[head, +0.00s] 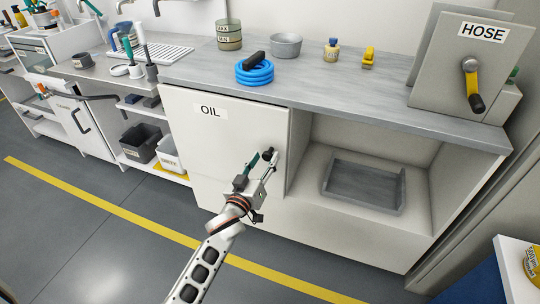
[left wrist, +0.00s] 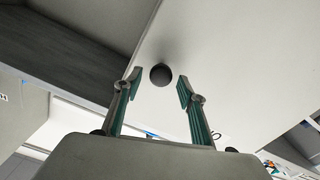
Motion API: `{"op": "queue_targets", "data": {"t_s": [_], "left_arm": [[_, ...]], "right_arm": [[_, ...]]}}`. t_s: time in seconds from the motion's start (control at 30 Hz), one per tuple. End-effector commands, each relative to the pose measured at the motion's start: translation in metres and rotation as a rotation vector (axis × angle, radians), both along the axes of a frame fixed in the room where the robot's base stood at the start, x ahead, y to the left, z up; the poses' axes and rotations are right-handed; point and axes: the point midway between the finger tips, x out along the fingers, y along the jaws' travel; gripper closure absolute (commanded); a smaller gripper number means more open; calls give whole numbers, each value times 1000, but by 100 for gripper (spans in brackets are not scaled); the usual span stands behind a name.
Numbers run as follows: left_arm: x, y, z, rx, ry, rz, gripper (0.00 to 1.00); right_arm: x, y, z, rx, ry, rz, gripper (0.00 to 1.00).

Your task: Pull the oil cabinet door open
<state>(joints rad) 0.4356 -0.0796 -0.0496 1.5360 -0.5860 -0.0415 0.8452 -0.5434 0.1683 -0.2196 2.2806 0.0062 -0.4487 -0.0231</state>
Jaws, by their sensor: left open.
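The oil cabinet door (head: 222,133) is a pale flat panel labelled OIL, and it looks shut. Its dark round knob (head: 268,155) sits near the door's right edge. My left gripper (head: 262,162) is at the knob, its fingers pointing at the door. In the left wrist view, the knob (left wrist: 160,74) lies between the tips of my open left gripper (left wrist: 158,88), with a gap on both sides. The door panel (left wrist: 235,65) fills much of that view. My right gripper is not in view.
Right of the door is an open compartment with a grey tray (head: 365,186). The worktop (head: 310,82) above holds a blue coiled hose (head: 254,72), a grey bowl (head: 286,46) and a HOSE panel (head: 455,65) with a yellow lever. The floor (head: 90,235) before the cabinet is clear.

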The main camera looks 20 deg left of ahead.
Motion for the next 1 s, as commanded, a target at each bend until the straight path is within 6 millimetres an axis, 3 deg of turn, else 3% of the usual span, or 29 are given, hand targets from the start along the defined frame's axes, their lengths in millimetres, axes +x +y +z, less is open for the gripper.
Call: {"op": "queue_targets", "data": {"t_s": [0.23, 0.6, 0.77, 1.0], "left_arm": [[24, -1, -3, 0, 3, 0, 60], [29, -1, -1, 0, 1, 1, 60], [29, -1, -1, 1, 2, -1, 100], [27, 0, 0, 2, 0, -5, 100]], "right_arm": [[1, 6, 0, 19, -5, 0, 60], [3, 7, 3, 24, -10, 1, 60], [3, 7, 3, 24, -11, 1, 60], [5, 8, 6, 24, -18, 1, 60]]}}
